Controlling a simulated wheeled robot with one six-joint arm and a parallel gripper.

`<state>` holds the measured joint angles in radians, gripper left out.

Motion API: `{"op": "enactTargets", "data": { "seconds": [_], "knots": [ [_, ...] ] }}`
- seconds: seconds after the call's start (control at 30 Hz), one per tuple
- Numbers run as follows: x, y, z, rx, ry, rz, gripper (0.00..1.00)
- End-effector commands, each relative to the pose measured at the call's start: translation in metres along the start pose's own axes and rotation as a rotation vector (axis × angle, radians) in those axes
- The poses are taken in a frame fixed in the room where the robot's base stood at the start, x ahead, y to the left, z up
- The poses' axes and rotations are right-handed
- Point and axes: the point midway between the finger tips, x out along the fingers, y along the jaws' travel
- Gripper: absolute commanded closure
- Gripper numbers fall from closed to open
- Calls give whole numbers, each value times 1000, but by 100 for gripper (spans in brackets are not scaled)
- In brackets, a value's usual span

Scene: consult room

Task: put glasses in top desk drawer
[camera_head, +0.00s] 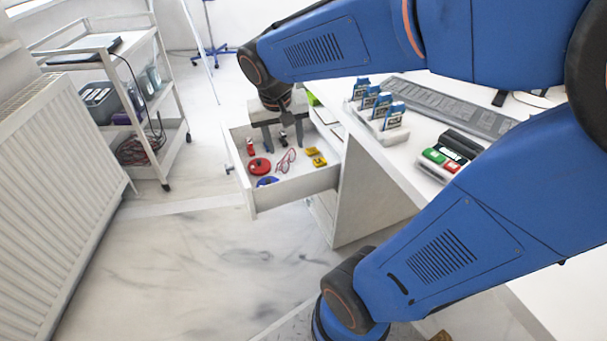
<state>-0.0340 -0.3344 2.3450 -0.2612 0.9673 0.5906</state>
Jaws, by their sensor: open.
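The top desk drawer (297,187) is pulled open from the white desk. A pair of glasses with thin reddish frames (286,161) lies inside it, near the middle of the drawer floor. My gripper (283,146) points down over the drawer, with its two grey fingers apart and nothing held between them. The glasses are just below and in front of the fingertips. Whether the fingertips touch the drawer floor I cannot tell.
The drawer also holds a red round item (259,166), a blue one (267,182) and yellow items (316,157). A trolley (160,110) and radiator (60,190) stand left; floor between is clear.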

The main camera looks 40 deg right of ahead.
Motion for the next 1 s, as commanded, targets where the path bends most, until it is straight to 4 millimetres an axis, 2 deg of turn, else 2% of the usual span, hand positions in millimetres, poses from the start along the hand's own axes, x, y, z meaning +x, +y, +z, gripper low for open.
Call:
{"op": "enactTargets", "data": {
  "seconds": [0.1,0.3,0.6,0.8,1.0],
  "knots": [
    [-15,8,26,-63,25,-51,51],
    [-33,16,69,-178,73,-132,51],
    [-47,23,123,-335,156,-225,51],
    [-48,24,136,-379,180,-248,51],
    [-48,24,137,-384,182,-250,51]
  ]
}}
